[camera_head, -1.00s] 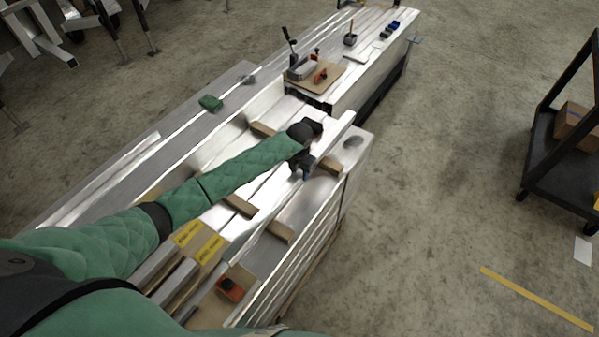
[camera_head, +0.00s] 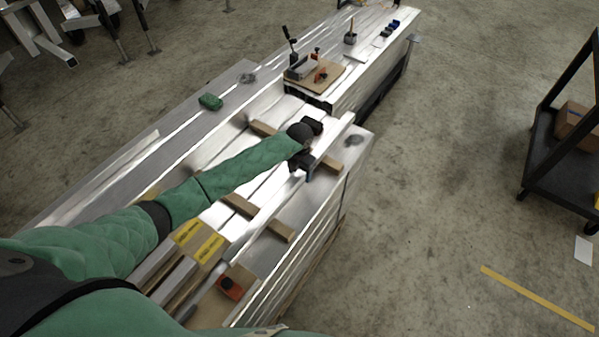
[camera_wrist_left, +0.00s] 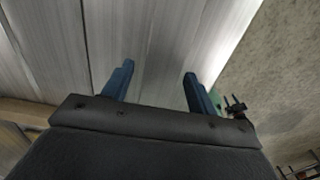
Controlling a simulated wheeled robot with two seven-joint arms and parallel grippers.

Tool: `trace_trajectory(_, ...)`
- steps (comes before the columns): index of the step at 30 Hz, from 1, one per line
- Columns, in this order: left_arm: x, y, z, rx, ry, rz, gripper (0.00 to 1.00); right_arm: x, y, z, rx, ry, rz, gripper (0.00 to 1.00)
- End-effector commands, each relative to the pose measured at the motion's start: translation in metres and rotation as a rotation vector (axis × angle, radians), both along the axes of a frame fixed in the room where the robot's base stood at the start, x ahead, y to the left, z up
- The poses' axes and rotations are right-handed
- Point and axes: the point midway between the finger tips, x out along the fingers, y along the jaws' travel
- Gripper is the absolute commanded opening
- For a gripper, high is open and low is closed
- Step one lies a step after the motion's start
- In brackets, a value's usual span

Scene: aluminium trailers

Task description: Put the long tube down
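The long tube (camera_head: 341,130) is a bright aluminium length running lengthwise over wooden strips on the near workbench in the head view. My left gripper (camera_head: 308,172) is at the tube near its far end. In the left wrist view its two blue fingers (camera_wrist_left: 158,85) stand apart, one along each side of a pale metal band that looks like the tube (camera_wrist_left: 190,35), so the grip seems closed on its sides. The tube looks low over the strips. Whether it touches them is hard to tell. My right gripper is not in view.
Wooden strips (camera_head: 279,231) lie across the metal bench. A green block (camera_head: 210,102) lies on the far side, and a board with clamps (camera_head: 316,76) stands beyond. An orange-and-black tool (camera_head: 230,287) lies at the near end.

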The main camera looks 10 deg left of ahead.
Motion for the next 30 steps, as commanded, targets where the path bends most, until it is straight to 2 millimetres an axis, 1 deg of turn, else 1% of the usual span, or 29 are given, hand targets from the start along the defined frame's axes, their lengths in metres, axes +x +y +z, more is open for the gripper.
trace_trajectory(11,0.000,0.000,0.005,-0.001,0.000,0.000,0.58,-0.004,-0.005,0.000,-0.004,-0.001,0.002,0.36)
trace_trajectory(20,0.000,0.000,0.014,0.000,0.000,0.001,0.58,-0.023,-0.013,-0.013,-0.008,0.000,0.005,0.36)
trace_trajectory(21,0.000,0.000,0.014,0.000,-0.001,0.000,0.58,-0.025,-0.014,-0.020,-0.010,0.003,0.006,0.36)
trace_trajectory(22,0.001,0.000,0.015,0.000,-0.001,0.000,0.58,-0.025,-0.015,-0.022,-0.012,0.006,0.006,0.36)
trace_trajectory(23,0.001,0.000,0.017,0.000,-0.001,0.000,0.58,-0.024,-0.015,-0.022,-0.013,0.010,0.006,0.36)
trace_trajectory(25,0.001,0.000,0.021,0.000,-0.001,-0.001,0.58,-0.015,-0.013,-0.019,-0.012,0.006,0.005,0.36)
trace_trajectory(27,0.001,0.000,0.024,0.000,-0.002,0.000,0.58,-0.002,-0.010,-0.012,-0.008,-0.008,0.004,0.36)
trace_trajectory(30,0.000,0.001,0.031,0.001,-0.001,0.000,0.58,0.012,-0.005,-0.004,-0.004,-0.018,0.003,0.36)
